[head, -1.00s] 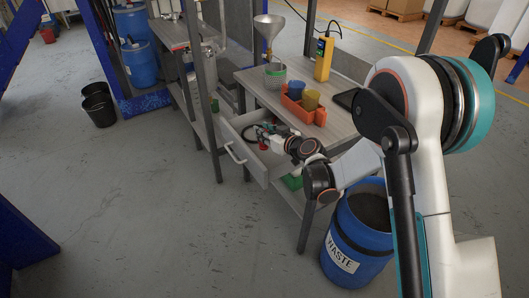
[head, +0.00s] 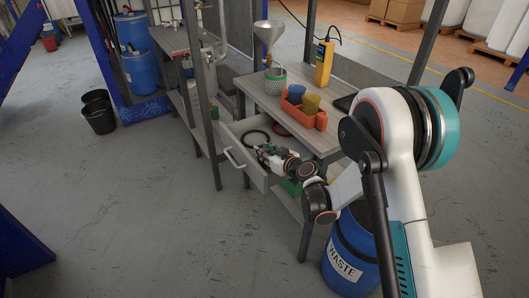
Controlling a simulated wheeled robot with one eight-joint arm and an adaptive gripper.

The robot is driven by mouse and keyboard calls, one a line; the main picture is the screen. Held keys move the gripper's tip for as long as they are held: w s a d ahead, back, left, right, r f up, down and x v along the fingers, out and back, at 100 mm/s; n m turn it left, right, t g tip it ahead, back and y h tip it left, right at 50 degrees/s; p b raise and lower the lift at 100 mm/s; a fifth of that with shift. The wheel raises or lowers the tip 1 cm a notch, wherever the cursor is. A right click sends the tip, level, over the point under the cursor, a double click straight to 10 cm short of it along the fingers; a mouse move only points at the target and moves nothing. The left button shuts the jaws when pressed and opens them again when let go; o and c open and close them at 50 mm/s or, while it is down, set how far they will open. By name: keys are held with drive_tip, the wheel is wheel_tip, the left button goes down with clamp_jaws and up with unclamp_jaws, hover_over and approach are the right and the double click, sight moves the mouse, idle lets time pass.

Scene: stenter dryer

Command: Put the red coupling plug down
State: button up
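My gripper (head: 266,154) is low in the open drawer (head: 233,162) of the grey workbench, pointing left, with the arm reaching in from the right. Its fingers are small and partly hidden, so I cannot tell whether they are open or shut. The red coupling plug cannot be made out clearly; it may be hidden at the fingertips or by the drawer front. A black ring (head: 254,139) and a thin red ring (head: 281,130) lie towards the back of the drawer.
A blue waste drum (head: 346,270) stands below my arm.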

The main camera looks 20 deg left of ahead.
drive_tip(key=shift+r, duration=0.15)
drive_tip(key=p+v, duration=0.2)
drive_tip(key=v, duration=1)
